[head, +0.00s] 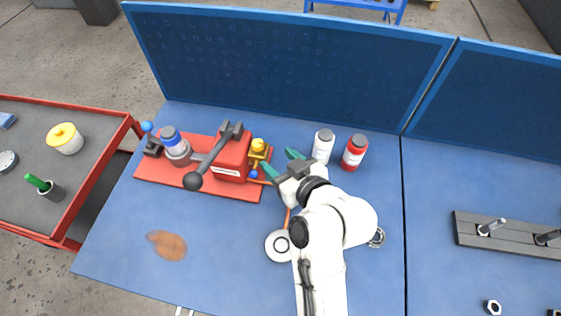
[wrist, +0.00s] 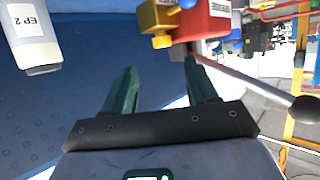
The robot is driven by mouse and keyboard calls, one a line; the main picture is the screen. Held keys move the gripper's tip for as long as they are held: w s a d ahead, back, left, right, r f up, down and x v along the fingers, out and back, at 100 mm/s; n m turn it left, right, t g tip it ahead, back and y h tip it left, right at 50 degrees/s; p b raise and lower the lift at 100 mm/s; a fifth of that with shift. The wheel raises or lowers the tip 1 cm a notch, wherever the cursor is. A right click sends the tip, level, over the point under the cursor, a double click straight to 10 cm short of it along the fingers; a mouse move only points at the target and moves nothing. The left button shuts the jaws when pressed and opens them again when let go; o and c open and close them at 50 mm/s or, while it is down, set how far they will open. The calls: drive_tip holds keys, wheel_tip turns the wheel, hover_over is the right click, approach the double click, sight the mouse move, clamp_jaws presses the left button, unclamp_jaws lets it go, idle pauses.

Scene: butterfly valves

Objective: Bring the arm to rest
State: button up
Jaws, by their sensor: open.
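My gripper (head: 279,166) is at the end of my white arm, over the blue bench. Its two green fingers are apart, and nothing shows between them. In the wrist view the open fingers (wrist: 163,92) point toward the blue panel and the red machine. The red machine (head: 232,158), with yellow and blue fittings and a long ball-ended lever, stands just left of my gripper on a red base plate (head: 207,189). A white bottle (head: 322,146) and a red bottle (head: 354,152) stand to the right of the fingers.
A blue panel (head: 290,60) rises behind the bench. A round white part (head: 279,245) lies beside my arm, and a brown patch (head: 167,245) marks the front left. A red-edged cart (head: 85,205) stands at left. A grey rail (head: 507,236) lies at right. The bench's front left is mostly clear.

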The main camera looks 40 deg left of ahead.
drive_tip(key=shift+w+d, duration=0.1)
drive_tip(key=shift+d, duration=0.05)
